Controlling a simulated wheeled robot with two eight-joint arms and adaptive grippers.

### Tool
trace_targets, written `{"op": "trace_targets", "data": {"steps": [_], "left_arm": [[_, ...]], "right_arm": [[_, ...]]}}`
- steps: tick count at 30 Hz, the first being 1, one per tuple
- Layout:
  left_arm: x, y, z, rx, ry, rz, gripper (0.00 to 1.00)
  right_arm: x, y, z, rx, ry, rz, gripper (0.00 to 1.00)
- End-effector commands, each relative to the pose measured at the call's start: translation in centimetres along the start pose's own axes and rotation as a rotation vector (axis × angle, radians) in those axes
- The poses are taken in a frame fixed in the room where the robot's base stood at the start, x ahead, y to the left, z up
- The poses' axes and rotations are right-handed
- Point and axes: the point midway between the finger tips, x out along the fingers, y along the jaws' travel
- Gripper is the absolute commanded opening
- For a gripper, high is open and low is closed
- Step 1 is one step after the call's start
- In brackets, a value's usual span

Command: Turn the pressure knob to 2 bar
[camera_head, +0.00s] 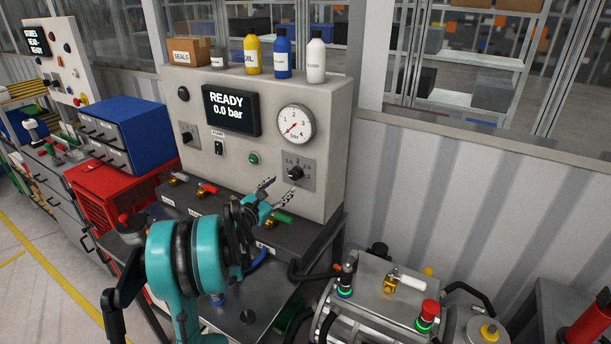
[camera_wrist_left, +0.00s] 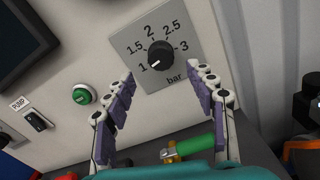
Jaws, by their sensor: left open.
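The pressure knob (camera_head: 295,173) is a black dial on a grey scale plate at the lower right of the beige panel (camera_head: 335,110). In the left wrist view the knob (camera_wrist_left: 160,54) sits in the middle of a scale marked 1, 1.5, 2, 2.5 and 3 bar. Its white mark points to the lower left, near 1. My left gripper (camera_head: 276,192) is open and empty, below and in front of the knob. In the left wrist view its two fingers (camera_wrist_left: 160,92) stand apart on either side, below the knob and not touching it. My right gripper is not seen.
The display (camera_head: 231,110) reads READY 0.0 bar, and the gauge (camera_head: 295,123) needle points near its low end. A green button (camera_wrist_left: 82,94) and the pump switch (camera_wrist_left: 38,120) lie left of the knob. A green-handled valve (camera_wrist_left: 193,147) is below it. Bottles (camera_head: 283,55) stand on top.

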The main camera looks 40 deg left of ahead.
Motion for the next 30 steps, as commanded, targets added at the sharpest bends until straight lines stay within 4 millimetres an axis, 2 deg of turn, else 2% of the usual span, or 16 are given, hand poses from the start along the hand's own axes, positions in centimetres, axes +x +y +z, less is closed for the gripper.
{"op": "trace_targets", "data": {"steps": [13,18,25,26,30], "left_arm": [[6.6,-0.1,-0.1,0.0,-0.001,-0.003,0.56],[7.5,-0.1,0.0,0.0,-0.001,-0.001,0.56],[7.6,-0.1,0.0,0.001,0.0,-0.002,0.56],[7.6,-0.1,0.0,0.001,0.0,-0.002,0.51],[7.6,-0.1,0.0,0.001,0.0,-0.002,0.14]], "right_arm": [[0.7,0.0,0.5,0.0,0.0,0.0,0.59],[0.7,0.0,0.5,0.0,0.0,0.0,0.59],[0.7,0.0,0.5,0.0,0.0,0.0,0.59],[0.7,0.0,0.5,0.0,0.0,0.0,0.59],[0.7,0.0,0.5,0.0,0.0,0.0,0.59]]}}
